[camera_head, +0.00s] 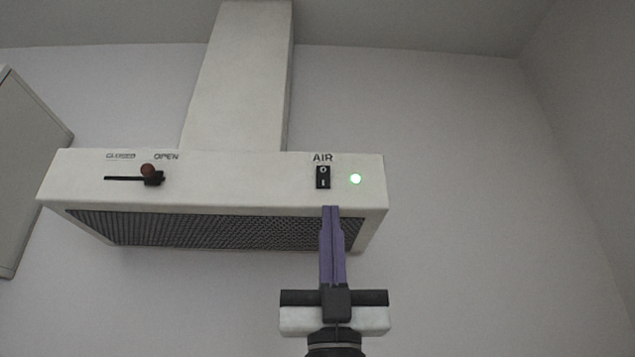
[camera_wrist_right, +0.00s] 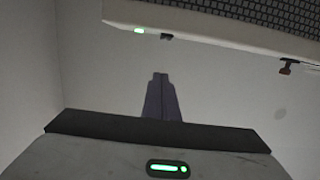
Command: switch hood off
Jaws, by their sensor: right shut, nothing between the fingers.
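The hood (camera_head: 230,180) is a white box with a duct above it, on the wall in the head view. Its black rocker switch (camera_head: 323,177) sits under the word AIR, marked O above and I below. A green light (camera_head: 356,179) glows to the right of the switch. My right gripper (camera_head: 331,208) is shut and empty, its purple fingers pointing up just below the switch in the picture. In the right wrist view the fingers (camera_wrist_right: 160,76) are together, with the green light (camera_wrist_right: 139,31) and the switch (camera_wrist_right: 166,37) beyond them. My left gripper is not in view.
A slider with a reddish-brown knob (camera_head: 148,170) sits at the hood's left, near the word OPEN. A dark mesh grille (camera_head: 200,231) covers the underside. A pale panel (camera_head: 28,170) stands at the far left. The wall to the right is clear.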

